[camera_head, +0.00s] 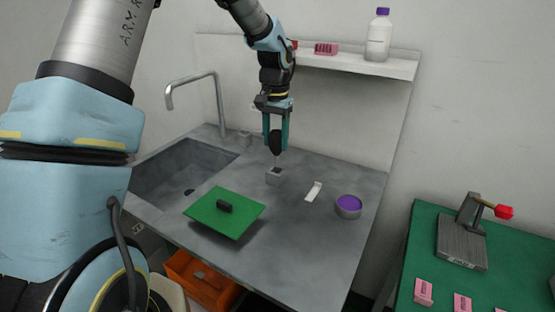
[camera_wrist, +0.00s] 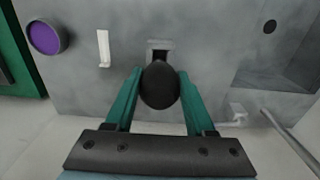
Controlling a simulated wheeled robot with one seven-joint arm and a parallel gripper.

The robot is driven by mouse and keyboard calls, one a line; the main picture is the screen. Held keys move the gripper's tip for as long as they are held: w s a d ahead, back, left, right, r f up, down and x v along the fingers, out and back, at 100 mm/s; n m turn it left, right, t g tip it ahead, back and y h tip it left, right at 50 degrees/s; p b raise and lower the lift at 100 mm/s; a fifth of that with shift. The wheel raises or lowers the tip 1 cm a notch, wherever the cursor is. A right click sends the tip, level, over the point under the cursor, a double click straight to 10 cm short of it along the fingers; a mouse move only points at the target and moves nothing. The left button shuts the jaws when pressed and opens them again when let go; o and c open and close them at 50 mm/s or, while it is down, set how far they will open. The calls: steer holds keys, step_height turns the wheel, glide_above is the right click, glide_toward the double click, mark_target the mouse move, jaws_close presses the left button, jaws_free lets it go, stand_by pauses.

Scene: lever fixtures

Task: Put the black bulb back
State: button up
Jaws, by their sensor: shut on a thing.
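The black bulb (camera_head: 276,142) is held between the teal fingers of my gripper (camera_head: 276,138), above the grey counter. It also shows in the wrist view as a dark rounded shape (camera_wrist: 159,86) between my gripper's fingers (camera_wrist: 157,92). A thin stem points down from the bulb in the head view. Just below it stands a small grey block (camera_head: 273,177) with a dark opening. The block (camera_wrist: 160,45) also shows in the wrist view, partly covered by the bulb. I cannot tell whether the stem touches the block.
A green board (camera_head: 232,221) with a dark handle lies left of the block, near the sink (camera_head: 178,172). A white piece (camera_head: 314,191) and a purple-filled round bowl (camera_head: 348,206) lie to the right. A shelf (camera_head: 385,66) hangs behind. A lever fixture (camera_head: 461,246) stands on the green table.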

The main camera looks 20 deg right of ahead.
mark_target(276, 156)
steer(key=shift+f+p, duration=0.8)
steer(key=shift+f, duration=2.25)
steer(key=shift+f, duration=0.1)
steer(key=o, duration=0.8)
steer(key=shift+o, duration=0.2)
step_height(276, 156, up, 12)
steer(key=b, duration=0.3)
steer(key=s+a+f+n, duration=0.1)
steer(key=a+n, duration=0.3)
steer(key=a, duration=1.2)
steer(key=s+a+f+n, duration=0.1)
steer(key=s+a+n, duration=0.1)
steer(key=s+a, duration=0.3)
steer(key=s+a+f+n+t, duration=0.1)
steer(key=s+a+f+n, duration=0.1)
steer(key=s+a, duration=0.4)
steer(key=a+n, duration=0.1)
steer(key=a, duration=0.4)
steer(key=shift+a+t, duration=0.15)
steer(key=shift+t, duration=0.15)
